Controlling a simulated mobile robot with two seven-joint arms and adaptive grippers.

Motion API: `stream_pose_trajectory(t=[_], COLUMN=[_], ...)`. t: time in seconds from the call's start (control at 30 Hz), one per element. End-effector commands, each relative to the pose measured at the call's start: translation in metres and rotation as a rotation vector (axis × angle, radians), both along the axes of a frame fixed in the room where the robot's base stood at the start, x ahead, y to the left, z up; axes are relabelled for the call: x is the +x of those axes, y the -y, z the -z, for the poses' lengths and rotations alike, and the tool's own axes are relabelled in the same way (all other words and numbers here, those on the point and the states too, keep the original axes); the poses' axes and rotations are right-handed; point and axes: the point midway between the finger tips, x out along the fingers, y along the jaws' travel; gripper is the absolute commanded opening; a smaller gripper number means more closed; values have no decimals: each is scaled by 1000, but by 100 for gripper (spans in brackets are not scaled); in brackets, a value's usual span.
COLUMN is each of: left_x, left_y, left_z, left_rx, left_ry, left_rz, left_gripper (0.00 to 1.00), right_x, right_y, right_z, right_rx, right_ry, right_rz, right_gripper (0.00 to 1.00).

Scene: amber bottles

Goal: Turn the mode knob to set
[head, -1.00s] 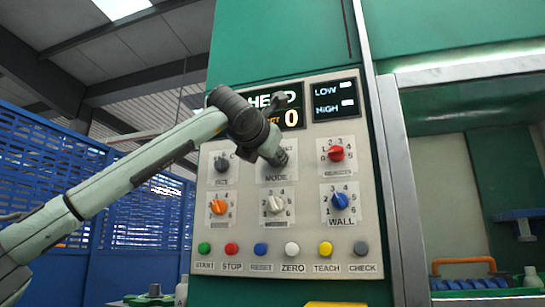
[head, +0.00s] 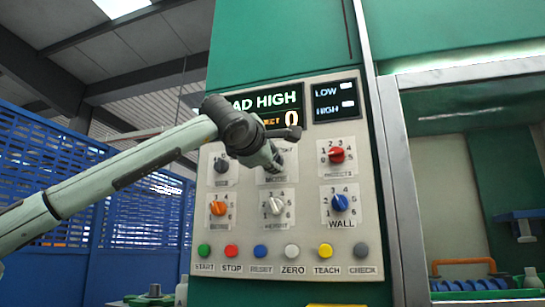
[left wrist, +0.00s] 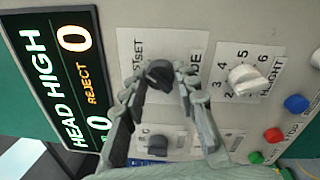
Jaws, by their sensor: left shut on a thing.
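The mode knob (left wrist: 160,74) is a black knob on a white plate in the left wrist view. The letters "SET" show beside it, and "MODE" is partly covered by a finger. My left gripper (head: 276,161) reaches the panel in the head view and hides the knob there. In the left wrist view the fingers of my left gripper (left wrist: 163,82) stand on either side of the knob and are shut on it. The knob's exact pointing direction is hard to read. My right gripper is not in view.
The control panel (head: 303,225) carries other knobs: white (head: 275,206), orange (head: 218,208), red (head: 336,155) and blue (head: 340,202). A row of coloured buttons runs below. A display (head: 272,100) sits above. Blue mesh fencing (head: 40,160) stands at the left.

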Motion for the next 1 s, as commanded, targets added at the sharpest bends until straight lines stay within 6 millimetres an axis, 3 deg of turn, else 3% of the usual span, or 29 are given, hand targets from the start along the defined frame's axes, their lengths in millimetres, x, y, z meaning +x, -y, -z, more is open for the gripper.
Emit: stream_pose_trajectory(t=[0.33, 0.87, 0.9, 1.0], left_x=[0, 0, 0, 0], left_y=[1, 1, 1, 1], left_z=[1, 1, 1, 1], left_rx=[122, 142, 142, 141], left_ry=[39, 45, 45, 44], left_rz=[2, 2, 2, 1], left_gripper=[0, 0, 34, 46], right_x=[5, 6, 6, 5], right_y=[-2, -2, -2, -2], right_z=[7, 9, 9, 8], right_rx=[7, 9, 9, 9], right_ry=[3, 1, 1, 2], right_rz=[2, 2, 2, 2], right_gripper=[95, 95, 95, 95])
